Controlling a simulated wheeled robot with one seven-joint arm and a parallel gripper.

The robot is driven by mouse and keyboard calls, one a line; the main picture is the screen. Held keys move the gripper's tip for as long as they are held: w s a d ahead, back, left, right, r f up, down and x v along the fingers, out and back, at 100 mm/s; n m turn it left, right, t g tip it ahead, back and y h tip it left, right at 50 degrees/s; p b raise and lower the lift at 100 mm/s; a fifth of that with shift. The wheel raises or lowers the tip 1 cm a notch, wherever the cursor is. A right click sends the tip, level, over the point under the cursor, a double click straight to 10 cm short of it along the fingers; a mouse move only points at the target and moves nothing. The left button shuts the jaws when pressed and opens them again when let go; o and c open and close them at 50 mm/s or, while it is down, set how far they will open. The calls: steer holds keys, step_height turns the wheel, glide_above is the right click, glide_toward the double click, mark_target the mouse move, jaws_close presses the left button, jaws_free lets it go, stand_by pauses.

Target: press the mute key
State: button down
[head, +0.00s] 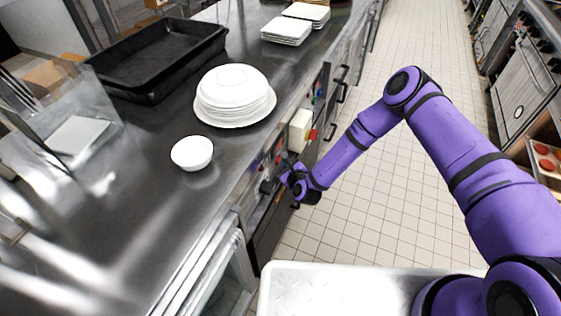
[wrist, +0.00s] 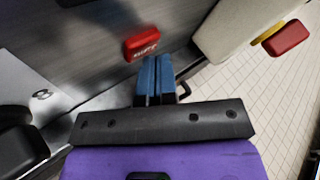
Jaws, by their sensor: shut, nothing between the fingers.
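A red key (wrist: 141,43) with pale lettering, too small to read surely, is on the grey metal panel in the wrist view; I take it as the mute key. My gripper (wrist: 153,62) has its two blue fingers together with nothing between them. The fingertips are just below the red key in the picture, close to it; I cannot tell whether they touch. In the head view my gripper (head: 287,178) is at the counter's front panel, and the key is not clearly seen there.
A cream box (head: 300,130) with a red button (wrist: 285,38) on a yellow collar sticks out right of the key. A black knob (wrist: 20,145) is at lower left. A white bowl (head: 192,153) and plate stack (head: 235,95) stand on the counter. The tiled aisle is clear.

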steer(key=shift+s+d, duration=0.3)
steer(key=shift+d, duration=0.55)
steer(key=d, duration=0.1)
steer(key=s+d, duration=0.1)
steer(key=d, duration=0.2)
steer(key=shift+s+d, duration=0.3)
steer(key=shift+s, duration=0.05)
stand_by(0.6)
